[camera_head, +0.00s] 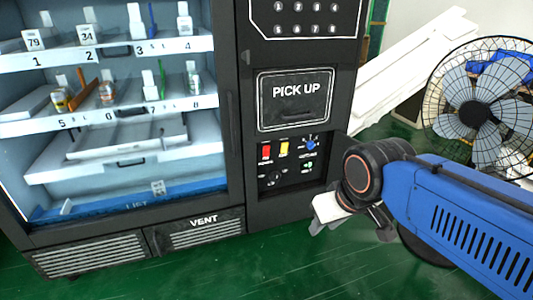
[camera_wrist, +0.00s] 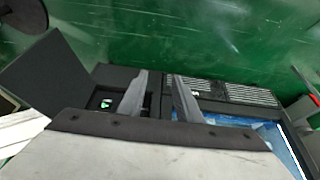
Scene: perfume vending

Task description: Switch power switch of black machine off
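The black machine (camera_head: 295,225) is a vending machine with a lit glass display at the left. Its lower right control panel holds a red switch (camera_head: 266,152), a yellow switch (camera_head: 284,149), a blue knob (camera_head: 310,143), a green-lit control (camera_head: 308,165) and a dark dial (camera_head: 274,178). The labels are too small to read, so I cannot tell which is the power switch or its position. My gripper (camera_wrist: 160,78) is open and empty, its two fingers apart in the wrist view. In the head view it is right of and below the panel, apart from it.
The pick-up door (camera_head: 295,100) is above the controls. A caged fan (camera_head: 480,108) and white planks (camera_head: 405,75) stand at the right. The green floor (camera_head: 290,255) is clear in front of the machine. Vent grilles (camera_head: 90,255) line its base.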

